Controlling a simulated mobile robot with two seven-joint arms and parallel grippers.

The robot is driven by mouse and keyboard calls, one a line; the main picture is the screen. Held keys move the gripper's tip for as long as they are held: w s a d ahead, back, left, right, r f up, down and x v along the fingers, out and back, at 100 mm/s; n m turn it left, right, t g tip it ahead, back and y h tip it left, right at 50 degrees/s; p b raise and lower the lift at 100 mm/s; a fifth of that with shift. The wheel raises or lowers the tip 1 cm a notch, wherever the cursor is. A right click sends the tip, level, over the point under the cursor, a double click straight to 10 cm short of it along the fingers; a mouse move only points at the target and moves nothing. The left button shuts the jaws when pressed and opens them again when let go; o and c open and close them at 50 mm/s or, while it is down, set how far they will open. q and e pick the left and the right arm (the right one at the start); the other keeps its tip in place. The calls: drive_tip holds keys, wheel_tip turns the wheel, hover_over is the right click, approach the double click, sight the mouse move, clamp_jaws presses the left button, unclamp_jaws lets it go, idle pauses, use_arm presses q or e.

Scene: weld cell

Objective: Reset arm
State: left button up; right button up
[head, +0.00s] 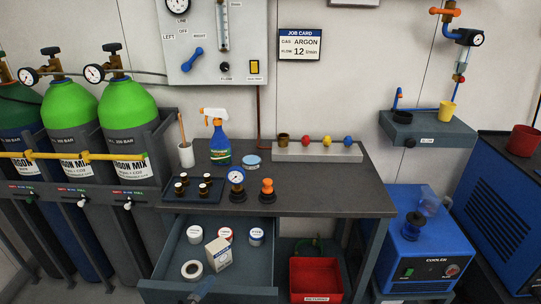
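Neither of my grippers shows in the head view, and no arm of mine can be made out for certain. The view looks onto a dark workbench (310,192) with an open drawer (172,258) below its left part. In the drawer lie several round white-lidded tins, a roll of white tape (191,269) and a small box (219,252).
Green-topped gas cylinders (128,104) stand at left behind a yellow bar. A red bin (316,280) is below; a blue cooler (424,255) stands right. The bench's front right is clear.

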use_arm(q)
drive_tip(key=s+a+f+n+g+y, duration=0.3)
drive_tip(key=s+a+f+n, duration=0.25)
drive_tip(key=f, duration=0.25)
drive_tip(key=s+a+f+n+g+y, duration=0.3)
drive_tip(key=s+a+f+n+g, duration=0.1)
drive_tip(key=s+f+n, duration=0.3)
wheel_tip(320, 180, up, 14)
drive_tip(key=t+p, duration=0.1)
drive_tip(key=p, duration=1.8)
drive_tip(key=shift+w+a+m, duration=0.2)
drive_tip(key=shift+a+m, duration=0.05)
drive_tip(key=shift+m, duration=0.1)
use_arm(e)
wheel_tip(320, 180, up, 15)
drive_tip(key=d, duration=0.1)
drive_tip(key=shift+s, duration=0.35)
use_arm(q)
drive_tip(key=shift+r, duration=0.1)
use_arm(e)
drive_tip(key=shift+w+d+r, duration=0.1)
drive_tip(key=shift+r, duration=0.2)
